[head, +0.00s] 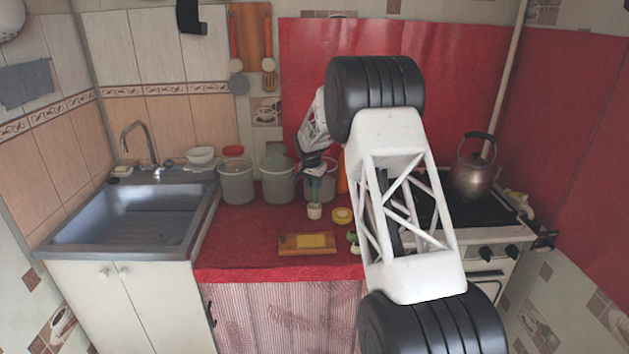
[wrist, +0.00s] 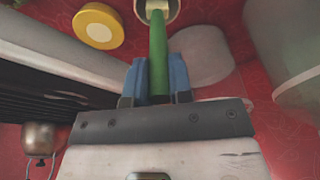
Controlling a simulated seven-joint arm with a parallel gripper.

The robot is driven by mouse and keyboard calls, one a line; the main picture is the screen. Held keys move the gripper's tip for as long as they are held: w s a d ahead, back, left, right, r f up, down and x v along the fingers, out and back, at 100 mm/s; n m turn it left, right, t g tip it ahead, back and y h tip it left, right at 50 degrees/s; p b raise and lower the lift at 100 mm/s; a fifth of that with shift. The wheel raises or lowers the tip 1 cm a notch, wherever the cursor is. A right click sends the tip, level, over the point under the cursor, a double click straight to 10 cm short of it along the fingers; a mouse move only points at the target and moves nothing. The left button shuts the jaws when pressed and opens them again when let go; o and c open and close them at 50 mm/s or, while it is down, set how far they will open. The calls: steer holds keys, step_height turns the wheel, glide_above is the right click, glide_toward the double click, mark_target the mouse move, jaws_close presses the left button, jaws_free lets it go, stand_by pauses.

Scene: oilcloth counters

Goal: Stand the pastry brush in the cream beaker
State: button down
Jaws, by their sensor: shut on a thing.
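My gripper (head: 316,168) is shut on the green pastry brush (head: 315,188), which hangs roughly upright below the blue fingers. In the wrist view the fingers (wrist: 158,82) close on both sides of the green brush (wrist: 158,50). The small cream beaker (head: 314,212) stands on the red counter directly below. Its rim (wrist: 140,12) shows at the top edge of the wrist view, partly cut off. The brush's far end overlaps the beaker's mouth. I cannot tell how far inside it reaches, and the brush's bristles are not clear.
A round yellow item (head: 342,215) lies right of the beaker. A wooden board (head: 288,245) with a yellow block lies in front. Grey buckets (head: 237,183) stand behind. The stove with a kettle (head: 472,180) is at right, the sink (head: 130,215) at left. The counter's left front is clear.

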steer(key=shift+f, duration=0.35)
steer(key=c, duration=0.9)
jaws_free()
steer(key=shift+c, duration=0.2)
steer(key=shift+r, duration=0.1)
steer(key=d+v, duration=0.1)
steer(key=v, duration=0.6)
steer(key=shift+a+r, duration=0.35)
steer(key=shift+a, duration=0.2)
steer(key=shift+s, duration=0.15)
